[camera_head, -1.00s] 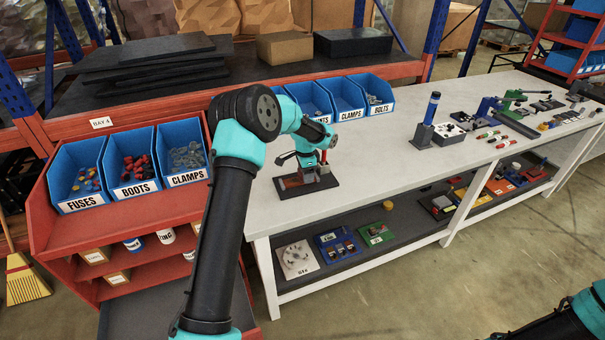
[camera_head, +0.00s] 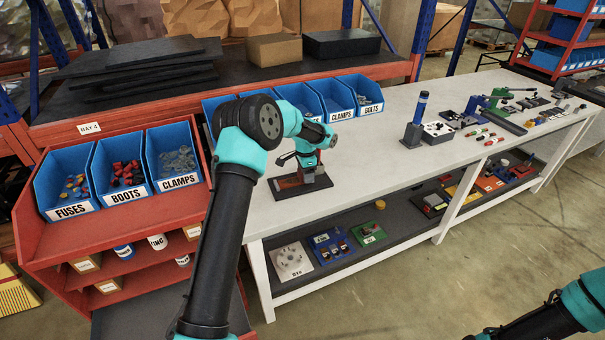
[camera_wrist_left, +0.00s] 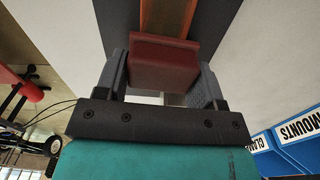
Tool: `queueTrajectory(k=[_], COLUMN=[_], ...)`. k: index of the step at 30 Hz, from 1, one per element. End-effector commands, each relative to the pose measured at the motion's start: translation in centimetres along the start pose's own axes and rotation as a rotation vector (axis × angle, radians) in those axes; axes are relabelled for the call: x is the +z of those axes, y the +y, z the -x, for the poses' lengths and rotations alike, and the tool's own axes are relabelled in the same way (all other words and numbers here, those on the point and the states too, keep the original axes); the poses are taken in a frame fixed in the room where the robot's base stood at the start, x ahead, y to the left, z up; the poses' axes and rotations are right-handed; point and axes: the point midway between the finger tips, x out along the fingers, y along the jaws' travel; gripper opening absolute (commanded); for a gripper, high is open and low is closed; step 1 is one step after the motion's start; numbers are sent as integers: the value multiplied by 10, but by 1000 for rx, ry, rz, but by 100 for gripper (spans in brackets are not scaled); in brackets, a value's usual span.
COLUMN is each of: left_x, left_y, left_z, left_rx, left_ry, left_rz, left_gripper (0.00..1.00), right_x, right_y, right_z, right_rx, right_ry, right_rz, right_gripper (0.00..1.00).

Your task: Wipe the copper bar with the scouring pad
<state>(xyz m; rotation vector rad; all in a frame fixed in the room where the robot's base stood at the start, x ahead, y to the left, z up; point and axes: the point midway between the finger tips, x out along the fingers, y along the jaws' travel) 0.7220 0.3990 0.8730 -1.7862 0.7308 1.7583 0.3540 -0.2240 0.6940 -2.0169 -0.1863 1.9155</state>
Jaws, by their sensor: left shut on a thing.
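My left gripper (camera_head: 308,172) is over a dark base plate (camera_head: 318,191) near the left end of the white bench. In the left wrist view, its two grey fingers (camera_wrist_left: 164,85) are shut on a dark red block, the scouring pad (camera_wrist_left: 165,62). The copper bar (camera_wrist_left: 170,18) shows as a brownish strip on the dark plate, running away just beyond the pad. The pad hides the nearer part of the bar, and I cannot tell whether they touch. My right arm shows at the lower right of the head view, but its gripper fingers are out of frame.
Blue bins of fuses, boots and clamps (camera_head: 178,160) stand on a red rack at left. More blue bins (camera_head: 337,98) line the bench's back edge. A blue-topped post (camera_head: 417,115) and other tools stand to the right. The bench between is clear.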

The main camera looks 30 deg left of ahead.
Motion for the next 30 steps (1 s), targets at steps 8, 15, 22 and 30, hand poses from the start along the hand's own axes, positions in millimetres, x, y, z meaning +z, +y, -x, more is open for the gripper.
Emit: queueTrajectory(k=[8,15,22,30], left_x=[-3,1,18,34], left_y=[2,2,3,4], left_z=[0,0,1,2], left_rx=[-1,0,0,0], left_ry=[4,3,2,1], left_rz=[-5,-5,-3,-2], left_gripper=[16,16,16,16], right_x=[0,0,0,0], right_y=[0,0,0,0], right_z=[0,0,0,0], right_rx=[0,0,0,0], right_ry=[0,0,0,0], right_rz=[0,0,0,0], right_gripper=[43,43,43,43])
